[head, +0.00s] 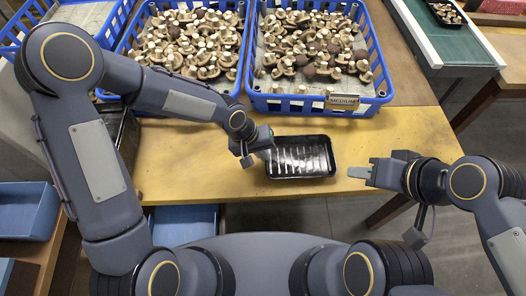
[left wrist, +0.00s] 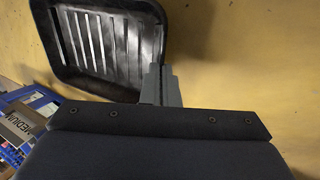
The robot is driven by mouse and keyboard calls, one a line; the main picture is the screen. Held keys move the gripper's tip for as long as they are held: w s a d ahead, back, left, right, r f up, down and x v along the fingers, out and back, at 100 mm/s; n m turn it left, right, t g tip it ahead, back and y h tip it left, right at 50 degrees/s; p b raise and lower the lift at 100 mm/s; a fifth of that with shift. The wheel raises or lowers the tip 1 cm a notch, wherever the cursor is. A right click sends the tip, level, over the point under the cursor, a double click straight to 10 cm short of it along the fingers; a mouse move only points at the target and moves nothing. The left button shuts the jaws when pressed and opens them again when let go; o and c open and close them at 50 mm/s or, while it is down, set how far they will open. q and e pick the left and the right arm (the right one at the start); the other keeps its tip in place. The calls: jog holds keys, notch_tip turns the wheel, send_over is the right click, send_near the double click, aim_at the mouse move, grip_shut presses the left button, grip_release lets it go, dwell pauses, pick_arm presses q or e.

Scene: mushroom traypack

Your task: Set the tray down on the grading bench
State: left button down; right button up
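The tray (head: 325,174) is black, shallow and empty, with a ribbed floor, and looks level over the middle of the yellow grading bench (head: 190,188). I cannot tell whether its underside touches the bench. My left gripper (head: 265,154) is at the tray's left edge. In the left wrist view, the tray (left wrist: 70,80) fills the upper left, and my left gripper's fingers (left wrist: 160,84) are close together on its rim. My right gripper (head: 358,172) is apart from the tray, to its right near the bench's right side, with nothing visible in it; its finger opening is unclear.
Two blue crates (head: 318,104) of mushrooms stand behind the tray, one with a MEDIUM label (head: 342,101). A green conveyor (head: 440,40) is at the back right. The bench's front edge is close in front of the tray. A blue bin (head: 28,212) is at the left.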

pick_arm(q)
jog(key=c, duration=1.6)
grip_release()
jog(key=shift+r, duration=0.1)
jog(key=v, duration=0.7)
jog(key=shift+r, duration=0.3)
jog(key=shift+a, duration=0.15)
